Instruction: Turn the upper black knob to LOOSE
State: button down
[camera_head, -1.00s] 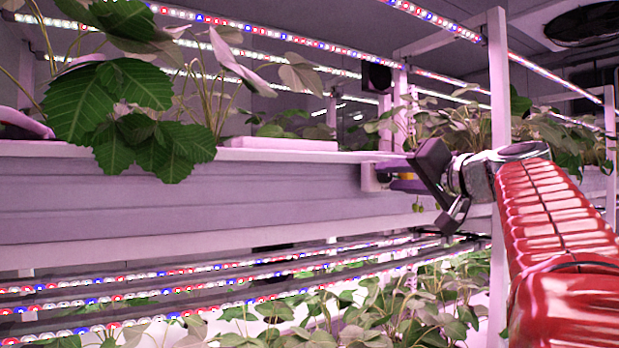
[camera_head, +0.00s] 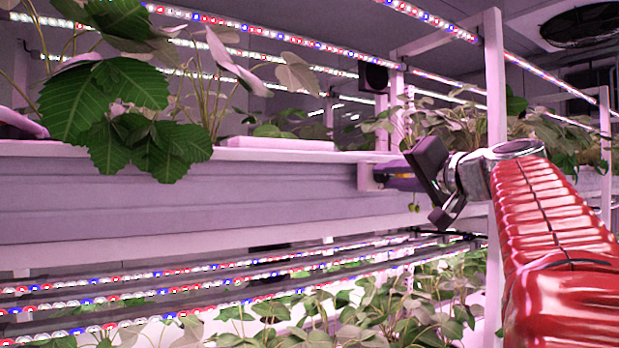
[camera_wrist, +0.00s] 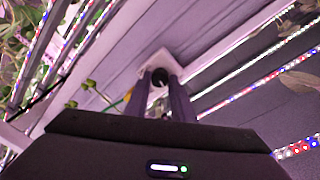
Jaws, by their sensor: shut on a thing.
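The black knob (camera_wrist: 159,77) shows in the wrist view as a small dark round piece between my fingertips, in front of a pale mounting block (camera_wrist: 158,62). My gripper (camera_head: 388,178) reaches in from the right in the head view, its fingers level with the trough side. Its two purple-grey fingers are closed on the knob from both sides. The same pale block (camera_head: 369,176) sticks out from the trough side in the head view. The knob is hidden there behind the fingers. No LOOSE marking or pointer can be read in either view.
A long grey trough (camera_head: 180,205) with leafy plants (camera_head: 120,105) runs across the left and middle. A white upright post (camera_head: 495,80) stands behind my arm. Lit LED strips (camera_head: 200,275) and more plants (camera_head: 380,315) lie below. A small yellow-orange piece (camera_wrist: 128,96) is beside the fingers.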

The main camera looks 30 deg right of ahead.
jog(key=shift+f, duration=0.1)
jog(key=c, duration=1.5)
grip_release()
jog(key=shift+c, duration=0.2)
jog(key=s+a, duration=0.1)
jog(key=s, duration=1.2)
jog(key=shift+s, duration=0.4)
